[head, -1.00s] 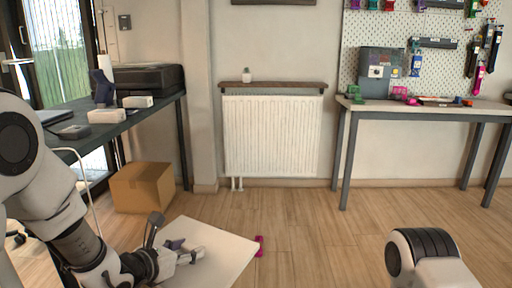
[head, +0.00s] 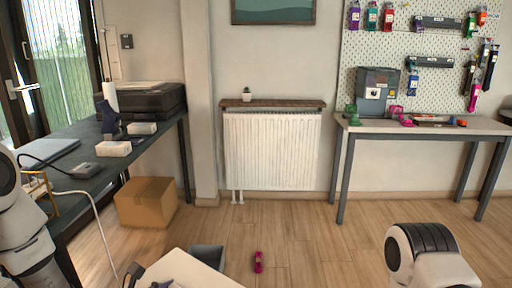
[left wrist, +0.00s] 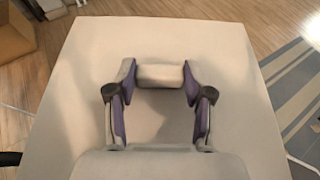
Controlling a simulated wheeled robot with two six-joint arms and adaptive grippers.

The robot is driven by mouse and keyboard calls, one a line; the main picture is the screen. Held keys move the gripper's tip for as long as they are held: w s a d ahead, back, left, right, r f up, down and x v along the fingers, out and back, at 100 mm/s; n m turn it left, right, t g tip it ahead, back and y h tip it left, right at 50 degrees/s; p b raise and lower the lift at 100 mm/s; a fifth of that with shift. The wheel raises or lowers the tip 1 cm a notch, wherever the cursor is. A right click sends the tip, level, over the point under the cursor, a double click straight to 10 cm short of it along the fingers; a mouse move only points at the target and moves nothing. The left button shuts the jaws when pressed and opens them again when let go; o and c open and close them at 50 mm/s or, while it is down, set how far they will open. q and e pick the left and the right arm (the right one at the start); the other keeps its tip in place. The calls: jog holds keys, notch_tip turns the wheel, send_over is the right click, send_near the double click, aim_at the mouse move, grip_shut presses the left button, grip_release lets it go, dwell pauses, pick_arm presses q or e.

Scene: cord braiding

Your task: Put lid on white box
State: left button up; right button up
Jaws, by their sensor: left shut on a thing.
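In the left wrist view my left gripper (left wrist: 160,82) has purple-padded fingers on both sides of a small whitish piece (left wrist: 160,74), shut on its ends. I cannot tell whether this piece is the lid or a box. It is over a plain pale tabletop (left wrist: 85,60); any gap beneath is unclear. In the head view only a bit of my left gripper shows at the bottom edge. Two white boxes (head: 113,148) (head: 142,128) sit on the dark desk at the left; their tops are too small to judge. My right gripper is out of view.
The dark desk (head: 75,185) also holds a printer (head: 150,100) and a laptop (head: 50,150). A cardboard box (head: 146,202), a grey bin (head: 207,257) and a magenta item (head: 258,262) are near the pale table. A workbench (head: 420,127) stands at the back right. The floor between is open.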

pick_arm(q)
jog(key=s+r+m+g+h+p, duration=0.1)
jog(key=s+r+m+p, duration=0.1)
jog(key=r+p, duration=0.6)
jog(key=s+r+m+g+h+p, duration=0.2)
jog(key=s+r+p, duration=0.3)
jog(key=r+p, duration=0.3)
jog(key=p, duration=0.3)
jog(key=shift+s+a+r+h, duration=0.15)
jog(key=shift+a+r+h, duration=0.15)
jog(key=shift+a+r, duration=0.1)
